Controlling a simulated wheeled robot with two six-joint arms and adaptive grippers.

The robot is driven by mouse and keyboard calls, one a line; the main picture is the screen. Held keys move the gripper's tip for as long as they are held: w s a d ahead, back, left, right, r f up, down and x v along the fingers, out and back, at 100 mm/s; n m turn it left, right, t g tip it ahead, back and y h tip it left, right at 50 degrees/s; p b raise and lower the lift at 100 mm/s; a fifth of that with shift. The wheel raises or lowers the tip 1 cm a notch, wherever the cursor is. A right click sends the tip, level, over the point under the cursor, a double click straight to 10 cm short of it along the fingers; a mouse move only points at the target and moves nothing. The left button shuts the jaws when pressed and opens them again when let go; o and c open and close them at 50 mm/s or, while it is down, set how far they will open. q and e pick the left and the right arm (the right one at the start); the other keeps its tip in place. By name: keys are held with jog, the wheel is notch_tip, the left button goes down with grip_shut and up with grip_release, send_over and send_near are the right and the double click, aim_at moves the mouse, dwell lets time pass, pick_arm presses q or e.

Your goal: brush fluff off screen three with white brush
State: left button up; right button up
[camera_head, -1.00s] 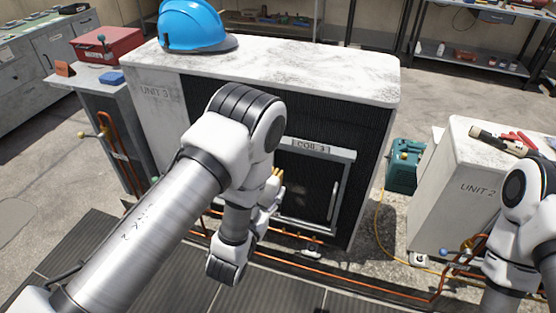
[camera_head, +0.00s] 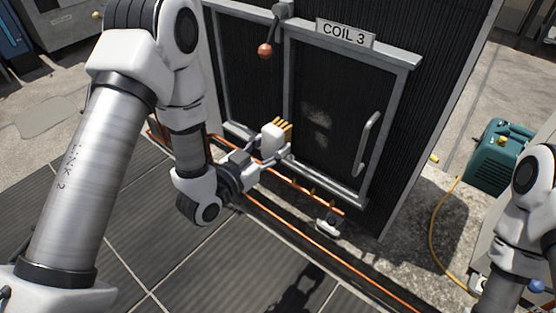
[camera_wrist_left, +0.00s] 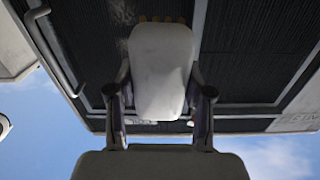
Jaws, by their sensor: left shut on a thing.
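The screen of coil 3 (camera_head: 345,88) is a dark ribbed panel in a grey frame, under a "COIL 3" plate and with a handle at its right. A pale patch of fluff (camera_head: 318,127) is on its middle left part. My left gripper (camera_head: 266,152) is shut on the white brush (camera_head: 271,138), low in front of the frame's lower left corner. The brush's yellow bristles point up toward the unit; I cannot tell if they touch. In the left wrist view the brush (camera_wrist_left: 160,75) sits between both fingers (camera_wrist_left: 160,108). My right gripper is out of view.
A grey lever with a red-brown ball (camera_head: 265,50) is at the screen frame's upper left. Copper pipes (camera_head: 290,235) run along the unit's foot. A teal machine (camera_head: 500,155) with a yellow hose stands at the right. Dark floor panels lie clear in front.

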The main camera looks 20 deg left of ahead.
aim_at(266, 155)
pick_arm(q)
jog(key=f, duration=0.1)
jog(key=f+b, duration=0.1)
jog(key=f, duration=0.1)
jog(key=shift+w+a, duration=0.2)
jog(key=shift+a, duration=0.1)
jog(key=shift+a+b, duration=0.15)
jog(key=shift+b, duration=0.6)
jog(key=shift+w+d+r, duration=0.15)
jog(key=shift+w+d, duration=0.1)
jog(key=shift+w, duration=0.3)
jog(key=shift+x, duration=2.45)
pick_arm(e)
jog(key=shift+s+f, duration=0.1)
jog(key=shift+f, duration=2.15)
pick_arm(q)
jog(key=shift+p+x, duration=0.35)
jog(key=shift+x, duration=0.65)
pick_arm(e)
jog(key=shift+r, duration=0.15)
